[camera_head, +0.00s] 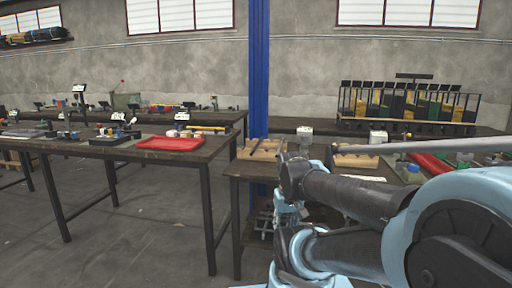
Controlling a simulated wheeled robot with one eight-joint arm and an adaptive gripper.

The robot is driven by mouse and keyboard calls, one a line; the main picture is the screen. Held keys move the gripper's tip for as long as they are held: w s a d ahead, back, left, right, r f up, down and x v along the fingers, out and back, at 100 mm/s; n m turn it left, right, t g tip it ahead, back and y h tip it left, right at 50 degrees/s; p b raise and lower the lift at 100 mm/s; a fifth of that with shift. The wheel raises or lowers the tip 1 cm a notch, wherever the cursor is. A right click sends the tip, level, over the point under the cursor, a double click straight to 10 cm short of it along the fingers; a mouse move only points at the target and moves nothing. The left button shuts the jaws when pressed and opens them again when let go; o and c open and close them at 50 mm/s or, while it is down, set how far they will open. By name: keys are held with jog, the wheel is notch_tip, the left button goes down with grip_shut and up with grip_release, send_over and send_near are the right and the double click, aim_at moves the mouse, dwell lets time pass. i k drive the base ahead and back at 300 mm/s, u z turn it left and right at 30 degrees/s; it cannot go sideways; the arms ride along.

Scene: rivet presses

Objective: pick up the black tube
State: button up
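I cannot single out the black tube with certainty. A wooden block (262,150) with small dark slim shapes on it sits at the left end of the near right table (236,169). A second wooden block (358,160) sits farther right on the same table, with a dark shape at its left end. These shapes are too small to tell. My blue and dark grey arm is folded across the lower right and hides much of this table. My gripper's fingers do not show.
A long grey rod (450,146) crosses at the right, above a red tray (433,165). Another red tray (171,143) lies on the left table (120,151). A blue post (259,70) stands behind. A rack of yellow and green boxes (408,105) stands at the back right. Floor at lower left is clear.

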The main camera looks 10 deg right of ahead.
aim_at(254, 149)
jog(key=i, duration=0.85)
